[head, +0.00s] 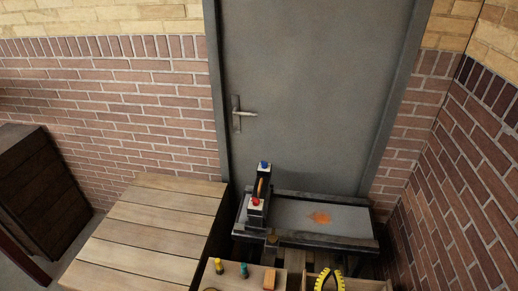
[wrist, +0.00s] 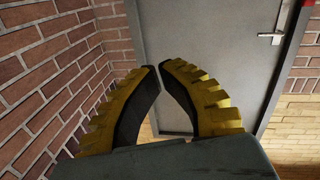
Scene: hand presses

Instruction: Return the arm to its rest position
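My gripper (head: 328,271) is at the bottom edge of the head view, in front of the press bench. It has yellow ribbed fingers with black inner pads. In the wrist view my gripper (wrist: 160,66) has its fingertips almost together, with only a narrow gap and nothing between them. It points towards the grey door and is clear of any object. The rest of my arm is mostly out of the head view.
A low bench (head: 290,215) with a press bearing red (head: 255,201) and blue (head: 264,165) knobs stands before the grey door (head: 310,90). A plank table (head: 145,235) is at left. Brick wall (head: 470,160) closes the right side.

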